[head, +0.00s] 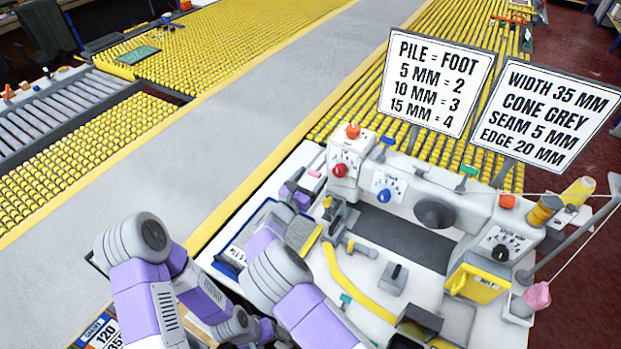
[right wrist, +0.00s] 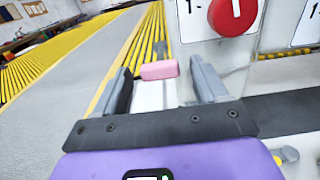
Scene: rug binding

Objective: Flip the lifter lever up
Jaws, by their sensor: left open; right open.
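A small lever with a pink handle (head: 314,173) sticks out at the left end of the sewing machine; it appears to be the lifter lever. My right gripper (head: 300,188) is just beside it, open. In the right wrist view the pink handle (right wrist: 159,69) shows between and beyond the two open fingers of my right gripper (right wrist: 160,88); no finger visibly grips it. My left gripper (head: 262,330) is low near the front edge of the machine table, partly hidden by my right arm, and holds nothing that I can see.
The white machine head (head: 440,205) carries a red dial (head: 340,169) near the pink handle and a blue dial (head: 385,195). Two signs (head: 436,80) stand behind it. A yellow roller conveyor (head: 440,50) lies behind. A grey carpet strip (head: 225,120) runs along the left.

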